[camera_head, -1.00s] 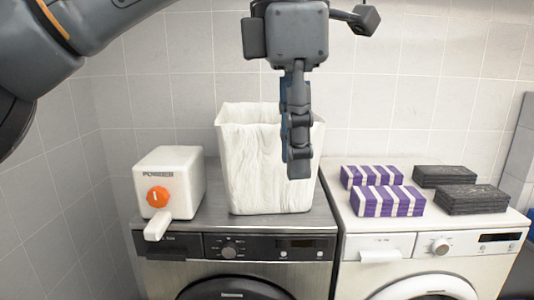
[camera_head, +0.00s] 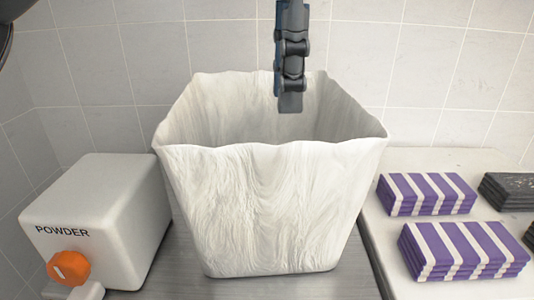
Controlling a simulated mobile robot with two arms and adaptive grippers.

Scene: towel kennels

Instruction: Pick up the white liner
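The white liner (camera_head: 262,205) is a tall, wrinkled, bin-shaped thing with a wavy rim and an open top. It stands upright on the grey metal top of a washing machine in the middle of the view. My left gripper (camera_head: 290,103) points down over the liner's opening, in front of its far inner wall. Its fingers show edge-on, one behind the other, so I cannot tell whether they are open or shut. I see no contact between the fingers and the liner. My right gripper is not in view.
A white powder box (camera_head: 98,215) with an orange knob (camera_head: 69,267) stands close at the left. Striped purple-and-white towels (camera_head: 465,250) and dark folded towels (camera_head: 510,190) lie on the white machine top (camera_head: 385,240) at the right. A tiled wall (camera_head: 180,40) closes the back.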

